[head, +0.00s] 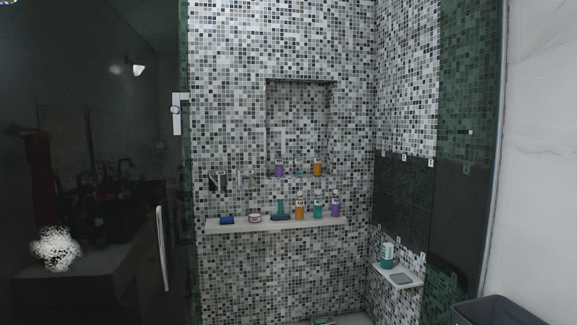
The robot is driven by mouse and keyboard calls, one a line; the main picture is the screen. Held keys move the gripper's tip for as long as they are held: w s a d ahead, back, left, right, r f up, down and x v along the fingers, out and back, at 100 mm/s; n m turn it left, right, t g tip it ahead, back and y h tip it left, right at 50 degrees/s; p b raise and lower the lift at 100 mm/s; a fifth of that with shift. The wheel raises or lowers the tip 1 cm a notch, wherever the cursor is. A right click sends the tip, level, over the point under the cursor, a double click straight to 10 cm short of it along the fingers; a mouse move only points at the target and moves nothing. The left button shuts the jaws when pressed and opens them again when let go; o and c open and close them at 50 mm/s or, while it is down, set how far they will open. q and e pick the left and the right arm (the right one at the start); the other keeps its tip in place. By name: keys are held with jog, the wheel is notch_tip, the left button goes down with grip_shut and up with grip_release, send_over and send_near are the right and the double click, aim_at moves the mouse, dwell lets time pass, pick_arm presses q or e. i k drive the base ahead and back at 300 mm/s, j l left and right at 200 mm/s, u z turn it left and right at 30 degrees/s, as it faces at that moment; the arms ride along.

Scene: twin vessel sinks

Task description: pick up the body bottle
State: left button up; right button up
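Several bottles stand in the tiled shower, and I cannot tell from their labels which is the body bottle. On the long white shelf (240,226) stand an orange bottle (299,211), a teal bottle (318,211) and a purple bottle (336,209), side by side at its right half. In the wall niche above are another purple bottle (279,170) and another orange bottle (317,169). A teal container with a pale upper part (387,260) stands on the small corner shelf (409,284). Neither of my grippers is in view.
A blue item (227,220), a pink round item (255,218) and a teal item (280,213) share the long shelf. Dark glass and a counter with white flowers (55,249) are at left. A dark bin (498,311) is at lower right.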

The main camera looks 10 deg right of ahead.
aim_at(298, 160)
jog(key=z, duration=0.45)
jog(key=i+z, duration=0.1)
jog(key=i, duration=1.5)
